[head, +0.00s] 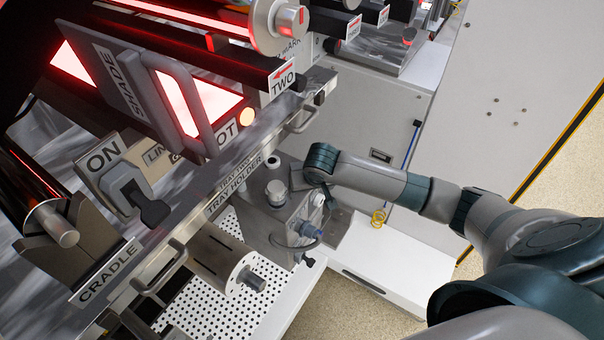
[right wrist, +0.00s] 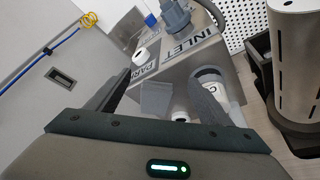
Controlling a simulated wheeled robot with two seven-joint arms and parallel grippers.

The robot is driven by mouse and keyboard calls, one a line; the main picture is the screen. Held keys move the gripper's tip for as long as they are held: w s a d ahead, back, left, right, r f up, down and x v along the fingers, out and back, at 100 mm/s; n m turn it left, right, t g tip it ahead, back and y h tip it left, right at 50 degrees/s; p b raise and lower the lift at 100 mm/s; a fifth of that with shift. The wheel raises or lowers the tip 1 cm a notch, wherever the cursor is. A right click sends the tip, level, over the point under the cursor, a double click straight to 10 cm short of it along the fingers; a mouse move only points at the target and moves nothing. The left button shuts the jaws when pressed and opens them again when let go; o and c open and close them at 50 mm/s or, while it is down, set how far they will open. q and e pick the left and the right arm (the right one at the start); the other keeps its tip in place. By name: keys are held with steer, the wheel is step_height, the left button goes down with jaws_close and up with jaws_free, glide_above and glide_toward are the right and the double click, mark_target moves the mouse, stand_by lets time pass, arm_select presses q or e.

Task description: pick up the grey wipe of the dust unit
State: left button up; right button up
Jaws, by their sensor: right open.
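The dust unit looks to be the grey box with INLET and PARK labels (right wrist: 190,50) in the right wrist view; a grey metal box (head: 268,222) beside the perforated plate in the head view appears to be the same unit. A small plain grey block (right wrist: 157,99), likely the wipe, shows at the unit's near side. My right gripper (right wrist: 164,84) is open, its fingers on either side of the block in the picture; I cannot tell whether they touch it. In the head view my right gripper (head: 318,166) is over the unit's far side, its fingertips mostly hidden. My left gripper is out of view.
A TRAY HOLDER rail (head: 232,185) runs diagonally beside the unit. A slotted cylinder (head: 222,262) stands over the white perforated plate (head: 205,305). A blue cable with a yellow coil (head: 378,217) hangs by the cabinet wall.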

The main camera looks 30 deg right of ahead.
steer(key=shift+w+d+p, duration=0.2)
steer(key=shift+w+d, duration=0.05)
steer(key=shift+w, duration=0.6)
steer(key=shift+w+d+p, duration=0.15)
steer(key=shift+w+d, duration=0.05)
steer(key=shift+w, duration=0.7)
steer(key=shift+w+d+p, duration=0.2)
steer(key=shift+w+d, duration=0.05)
steer(key=shift+w, duration=0.6)
steer(key=shift+w+d+r, duration=0.1)
steer(key=shift+w+d, duration=0.1)
steer(key=shift+w, duration=0.6)
steer(key=shift+w+d+f+p, duration=0.25)
steer(key=shift+w+f+p, duration=0.25)
steer(key=shift+w+f, duration=0.45)
steer(key=shift+w+d+f, duration=0.1)
steer(key=shift+w+f, duration=0.2)
steer(key=shift+f, duration=0.3)
steer(key=c, duration=1.2)
